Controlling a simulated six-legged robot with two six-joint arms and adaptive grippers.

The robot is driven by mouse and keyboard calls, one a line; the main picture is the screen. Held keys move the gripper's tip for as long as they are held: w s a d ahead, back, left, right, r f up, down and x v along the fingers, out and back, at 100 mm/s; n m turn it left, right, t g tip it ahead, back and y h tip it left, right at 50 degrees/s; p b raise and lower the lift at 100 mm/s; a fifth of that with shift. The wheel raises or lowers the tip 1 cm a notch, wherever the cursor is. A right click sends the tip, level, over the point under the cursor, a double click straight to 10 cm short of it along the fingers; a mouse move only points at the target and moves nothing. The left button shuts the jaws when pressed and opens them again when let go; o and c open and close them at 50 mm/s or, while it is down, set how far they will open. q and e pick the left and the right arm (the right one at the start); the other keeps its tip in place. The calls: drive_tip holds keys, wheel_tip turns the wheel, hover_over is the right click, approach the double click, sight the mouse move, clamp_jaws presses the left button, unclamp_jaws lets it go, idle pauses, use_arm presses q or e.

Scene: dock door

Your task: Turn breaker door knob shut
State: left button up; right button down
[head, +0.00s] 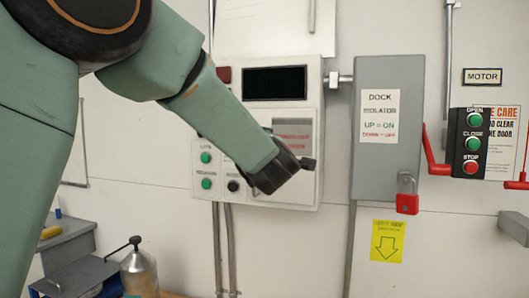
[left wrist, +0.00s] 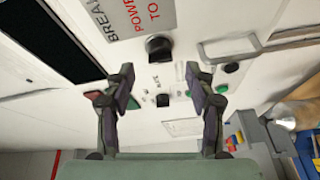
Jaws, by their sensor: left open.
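The breaker panel (head: 300,195) is a white wall box with a dark display window; my left gripper (head: 290,174) is in front of its lower right part. In the left wrist view a black knob (left wrist: 158,47) stands on the white panel face, beside the grey label (left wrist: 128,15). My left gripper (left wrist: 160,82) is open with nothing between its fingers. The knob shows just beyond the gap between the fingertips, not visibly touched. A second, smaller black knob (left wrist: 162,99) shows between the fingers. In the head view the gripper hides the knob by the label. My right gripper is not in view.
A grey dock isolator box (head: 388,165) with a red padlock (head: 407,204) stands right of the panel. Farther right is a pushbutton station (head: 473,143). Green buttons (head: 206,157) are at the panel's lower left. A metal can (head: 139,272) stands low at left.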

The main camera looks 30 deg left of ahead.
use_arm(q)
drive_tip(key=v, duration=0.7)
drive_tip(key=shift+s, duration=0.1)
